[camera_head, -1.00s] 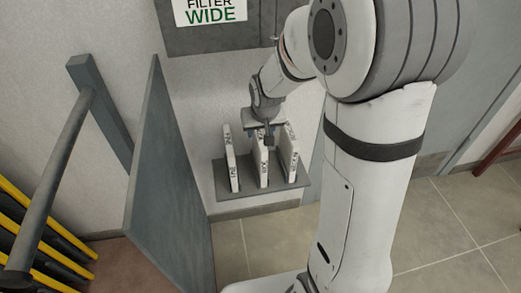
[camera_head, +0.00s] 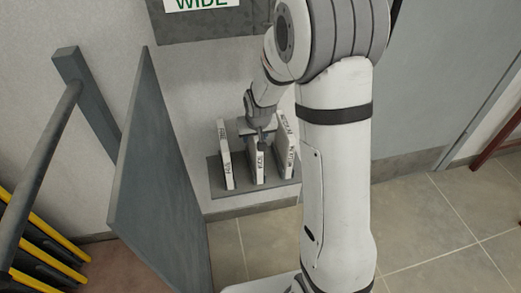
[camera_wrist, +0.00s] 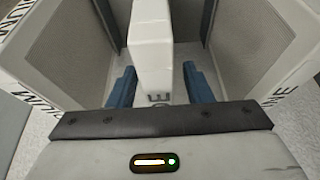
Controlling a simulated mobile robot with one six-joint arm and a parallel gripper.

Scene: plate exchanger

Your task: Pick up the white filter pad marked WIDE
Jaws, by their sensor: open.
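Three white filter pads stand upright side by side on a grey shelf (camera_head: 220,190) in the head view. The middle pad (camera_head: 258,168) has small dark lettering on its edge. In the wrist view this middle pad (camera_wrist: 155,40) shows an "E" at its near end; the rest of its mark is not readable. My gripper (camera_head: 262,143) is at the top of the middle pad. In the wrist view my gripper (camera_wrist: 159,75) has its blue fingers open, one on each side of that pad, with gaps visible on both sides.
The left pad (camera_head: 225,156) and right pad (camera_head: 285,150) stand close on either side of the middle one. A grey panel (camera_head: 155,190) stands left of the shelf. A sign (camera_head: 202,4) reading "WIDE" hangs on the wall above.

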